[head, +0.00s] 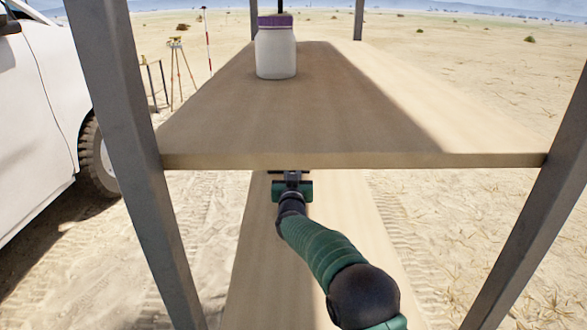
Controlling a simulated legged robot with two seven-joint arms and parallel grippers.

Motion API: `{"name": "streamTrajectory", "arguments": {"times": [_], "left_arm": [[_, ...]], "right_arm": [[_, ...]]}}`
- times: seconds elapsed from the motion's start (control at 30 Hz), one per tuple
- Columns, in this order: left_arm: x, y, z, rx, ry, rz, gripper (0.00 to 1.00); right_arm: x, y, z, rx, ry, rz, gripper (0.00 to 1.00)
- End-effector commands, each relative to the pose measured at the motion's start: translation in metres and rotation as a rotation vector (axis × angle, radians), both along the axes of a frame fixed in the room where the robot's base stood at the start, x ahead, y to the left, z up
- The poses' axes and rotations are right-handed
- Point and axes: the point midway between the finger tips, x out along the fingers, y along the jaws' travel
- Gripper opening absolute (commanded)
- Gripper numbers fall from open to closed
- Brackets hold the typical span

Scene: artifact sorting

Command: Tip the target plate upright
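No plate shows in the head view. My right arm comes in from the lower right, and its gripper (291,180) is over the lower board, just below the front edge of the upper shelf. Its far end is partly hidden by that edge, so I cannot tell whether the fingers are open or hold anything. My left gripper is not in view.
A white jar with a purple lid (276,52) stands at the back of the upper wooden shelf (290,125). Grey metal posts (125,130) frame both sides. The lower board (262,270) runs beneath. A white vehicle (35,120) is parked at left.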

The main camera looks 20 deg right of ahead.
Motion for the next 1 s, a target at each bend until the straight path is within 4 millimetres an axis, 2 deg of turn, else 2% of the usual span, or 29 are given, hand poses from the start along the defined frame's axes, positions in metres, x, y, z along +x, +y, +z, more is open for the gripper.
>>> {"name": "streamTrajectory", "arguments": {"times": [0.2, 0.23, 0.4, 0.77, 0.87, 1.0], "left_arm": [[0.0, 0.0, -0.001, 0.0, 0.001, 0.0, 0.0], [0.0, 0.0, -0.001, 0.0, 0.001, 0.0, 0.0], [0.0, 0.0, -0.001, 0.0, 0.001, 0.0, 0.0], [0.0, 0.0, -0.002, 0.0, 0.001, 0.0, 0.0], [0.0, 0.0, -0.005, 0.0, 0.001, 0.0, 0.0], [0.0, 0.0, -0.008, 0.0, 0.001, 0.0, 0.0]], "right_arm": [[0.0, 0.001, -0.001, -0.001, 0.0, 0.001, 0.0], [0.0, 0.001, -0.001, -0.001, 0.0, 0.001, 0.2], [0.0, 0.0, -0.001, -0.001, -0.001, 0.001, 0.4], [-0.005, 0.002, -0.001, -0.002, 0.0, 0.001, 0.4], [-0.018, 0.006, -0.001, -0.002, 0.001, 0.001, 0.4], [-0.05, 0.017, -0.001, -0.002, 0.0, 0.003, 0.4]]}}
